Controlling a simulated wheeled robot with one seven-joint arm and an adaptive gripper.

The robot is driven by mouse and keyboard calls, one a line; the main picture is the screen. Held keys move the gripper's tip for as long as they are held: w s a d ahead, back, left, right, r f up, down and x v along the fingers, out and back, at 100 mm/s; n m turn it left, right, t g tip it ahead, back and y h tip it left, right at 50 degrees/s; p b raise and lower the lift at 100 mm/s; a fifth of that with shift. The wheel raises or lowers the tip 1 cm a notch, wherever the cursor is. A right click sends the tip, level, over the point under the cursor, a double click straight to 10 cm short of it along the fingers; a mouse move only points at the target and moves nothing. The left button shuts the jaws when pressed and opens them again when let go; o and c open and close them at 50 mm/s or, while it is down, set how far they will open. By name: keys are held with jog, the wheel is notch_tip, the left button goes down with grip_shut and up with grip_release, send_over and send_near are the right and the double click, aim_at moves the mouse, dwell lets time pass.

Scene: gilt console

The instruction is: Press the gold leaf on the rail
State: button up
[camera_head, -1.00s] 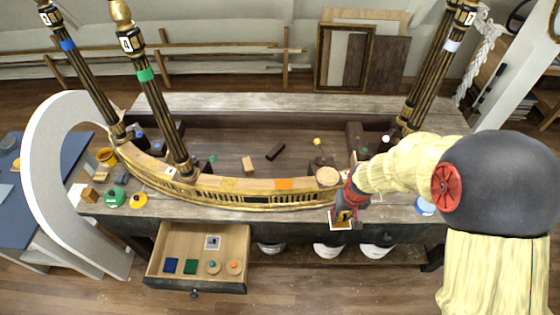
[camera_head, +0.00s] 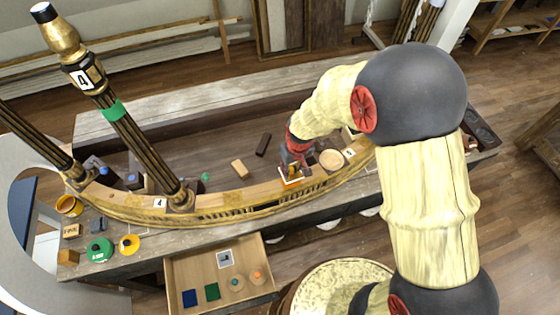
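The curved gilt rail (camera_head: 240,206) runs along the front of the workbench. My gripper (camera_head: 291,174) points down at the right-hand part of the rail. A small white-edged square with some yellow-gold on it (camera_head: 294,181) is at my fingertips, over or on the rail; I cannot tell if it touches. My gripper appears shut on this square, though the fingers are small and partly hidden. The orange patch seen earlier on the rail is now hidden behind my gripper and the square.
A tall dark-and-gold post (camera_head: 137,140) stands left on the rail. A round pale disc (camera_head: 331,159) lies right of my gripper. Green (camera_head: 99,250) and yellow (camera_head: 129,245) rolls sit left.

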aim_at(292, 175)
jog(key=shift+f+b, duration=1.65)
jog(key=shift+f, duration=1.25)
jog(key=shift+s+f+b, duration=0.15)
jog(key=shift+f+b, duration=0.45)
jog(key=shift+f, duration=0.05)
jog(key=shift+r, duration=0.1)
dwell(0.4)
jog(key=shift+r+p, duration=2.05)
jog(key=shift+r, duration=1.4)
jog(key=shift+d, duration=0.1)
